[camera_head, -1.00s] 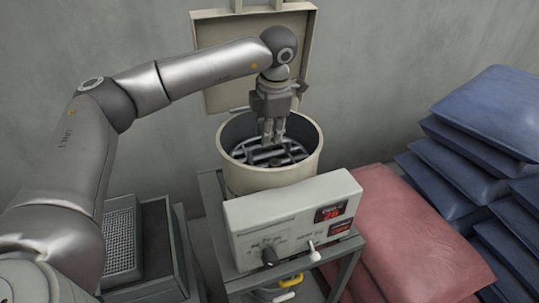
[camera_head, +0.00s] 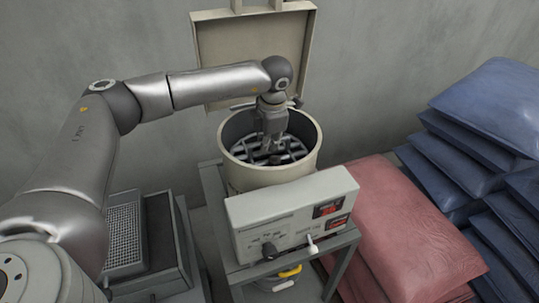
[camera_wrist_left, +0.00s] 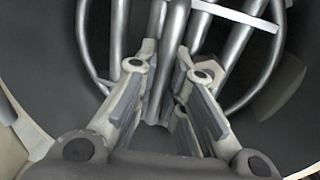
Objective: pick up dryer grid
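The dryer grid (camera_head: 292,153), a round rack of grey metal bars, lies inside the round cream dryer drum (camera_head: 310,160). My left gripper (camera_head: 269,152) points down through the drum's open top, its fingertips at the grid. In the left wrist view the grid's bars (camera_wrist_left: 236,42) fill the top of the picture. There the two fingers of my left gripper (camera_wrist_left: 168,62) stand apart, with grid bars showing between and beyond them. I cannot tell whether the fingertips touch a bar. My right gripper is not in view.
A raised cream lid (camera_head: 235,60) stands behind the drum. A control box (camera_head: 292,215) with red displays is in front, on a grey stand. Red sacks (camera_head: 400,225) and blue sacks (camera_head: 480,115) are stacked at right. A mesh-topped box (camera_head: 125,235) stands at left.

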